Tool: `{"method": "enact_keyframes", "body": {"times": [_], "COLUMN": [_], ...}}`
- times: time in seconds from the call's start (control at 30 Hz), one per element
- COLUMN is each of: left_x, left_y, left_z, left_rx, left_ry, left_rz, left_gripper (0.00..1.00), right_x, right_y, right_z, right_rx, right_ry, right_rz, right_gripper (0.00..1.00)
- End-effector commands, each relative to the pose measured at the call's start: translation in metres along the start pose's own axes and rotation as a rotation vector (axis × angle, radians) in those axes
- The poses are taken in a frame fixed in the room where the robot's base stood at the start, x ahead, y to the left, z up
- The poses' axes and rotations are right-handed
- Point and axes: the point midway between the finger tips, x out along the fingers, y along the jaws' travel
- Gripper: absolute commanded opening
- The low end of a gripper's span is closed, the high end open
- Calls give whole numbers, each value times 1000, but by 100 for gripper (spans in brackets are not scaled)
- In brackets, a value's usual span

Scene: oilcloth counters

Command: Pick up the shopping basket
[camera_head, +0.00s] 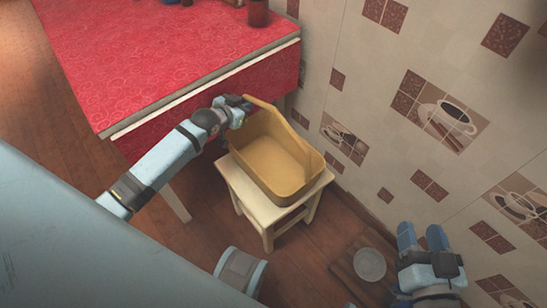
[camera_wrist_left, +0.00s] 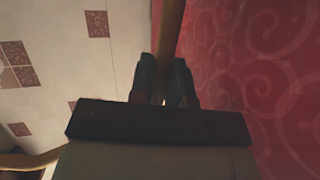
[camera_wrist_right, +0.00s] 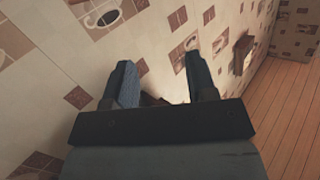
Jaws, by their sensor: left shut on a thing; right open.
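The shopping basket (camera_head: 268,160) is yellow-tan and open-topped, and looks empty. It appears to rest on a small cream stool (camera_head: 245,196) beside the red counter. My left gripper (camera_head: 244,103) is at the basket's far left end, shut on the basket's handle. In the left wrist view the handle (camera_wrist_left: 171,40) runs between the two dark fingers (camera_wrist_left: 163,85). The fingers hide part of the handle. My right gripper (camera_head: 422,236) is open and empty near the tiled wall, to the right of the stool; it also shows in the right wrist view (camera_wrist_right: 160,85).
A counter with red patterned oilcloth (camera_head: 165,50) stands left of the basket, close to it. The tiled wall (camera_head: 345,95) is close on the right. A round grey dish (camera_head: 370,264) lies on the floor by the wall. A brown cup (camera_head: 258,12) stands on the counter.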

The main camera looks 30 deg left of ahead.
Motion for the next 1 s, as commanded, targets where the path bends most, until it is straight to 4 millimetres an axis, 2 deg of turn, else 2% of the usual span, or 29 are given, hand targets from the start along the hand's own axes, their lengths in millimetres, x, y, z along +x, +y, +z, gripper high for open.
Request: {"method": "enact_keyframes", "body": {"times": [0.27,0.47,0.57,0.67,0.93,1.0], "left_x": [0,-5,-10,-17,-44,-51], "left_y": [0,-2,-3,-6,-14,-16], "left_z": [-2,-13,-26,-44,-108,-124], "left_rx": [-1,0,1,1,1,2], "left_ry": [2,4,4,5,6,5], "left_rz": [0,0,0,0,0,0], "left_gripper": [0,0,0,0,0,0], "right_x": [0,0,-2,-8,-28,-30], "right_y": [0,1,3,11,28,30], "right_z": [0,-1,3,24,60,62], "right_rx": [0,-6,-12,-16,-29,-34], "right_ry": [0,-15,-50,-133,-332,-350], "right_rz": [1,5,14,42,103,110], "right_gripper": [52,52,52,52,52,52]}}
